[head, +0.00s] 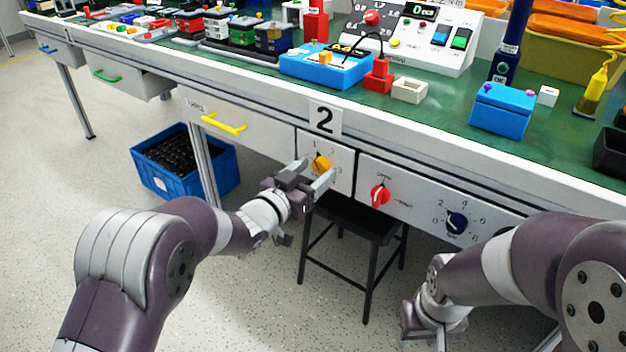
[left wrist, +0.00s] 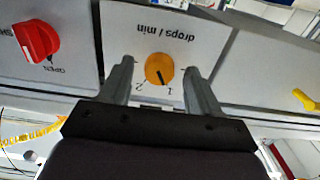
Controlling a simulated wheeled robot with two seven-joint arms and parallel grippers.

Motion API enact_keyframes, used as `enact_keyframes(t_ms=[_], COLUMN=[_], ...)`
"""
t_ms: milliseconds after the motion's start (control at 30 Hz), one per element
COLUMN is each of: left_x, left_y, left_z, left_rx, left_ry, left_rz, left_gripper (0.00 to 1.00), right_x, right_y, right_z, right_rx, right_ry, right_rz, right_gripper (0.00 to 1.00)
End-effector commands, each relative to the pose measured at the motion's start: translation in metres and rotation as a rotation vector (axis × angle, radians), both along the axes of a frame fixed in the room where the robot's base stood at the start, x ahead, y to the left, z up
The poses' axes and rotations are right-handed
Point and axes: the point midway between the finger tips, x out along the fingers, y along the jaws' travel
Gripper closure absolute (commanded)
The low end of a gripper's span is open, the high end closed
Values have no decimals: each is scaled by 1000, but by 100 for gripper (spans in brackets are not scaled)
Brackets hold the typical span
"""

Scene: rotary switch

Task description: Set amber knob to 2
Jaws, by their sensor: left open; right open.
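The amber knob (head: 321,163) is a round dial on a grey panel under the table edge. In the left wrist view the knob (left wrist: 159,69) appears upside down, with the marks 1 and 2 below it and "drops / min" above. Its dark pointer line is directed close to 1. My left gripper (head: 315,171) is open, with one finger on each side of the knob. In the left wrist view its fingers (left wrist: 158,76) show gaps to the knob on both sides. My right gripper (head: 425,341) is open and empty at the bottom, away from the panel.
A red knob (head: 380,196) and a dark blue knob (head: 456,223) sit on the panel to the right. A yellow drawer handle (head: 224,124) is to the left. A black stool (head: 355,222) stands below the panel, and a blue crate (head: 185,167) is on the floor.

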Motion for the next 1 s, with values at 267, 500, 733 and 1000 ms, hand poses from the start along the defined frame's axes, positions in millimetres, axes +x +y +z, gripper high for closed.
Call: enact_keyframes(t_ms=[267,500,733,1000], left_x=[4,4,4,4], left_y=[-3,-3,-3,-2], left_z=[1,1,0,-1], left_rx=[0,0,8,100], left_ry=[0,0,-6,-70], left_rz=[0,0,0,0], left_gripper=[38,93,93,93], right_x=[0,0,0,0], right_y=[0,0,0,0], right_z=[-1,-1,-2,-4], right_rx=[0,0,0,0], right_ry=[0,0,0,0], right_rz=[0,0,0,0], right_gripper=[57,57,57,57])
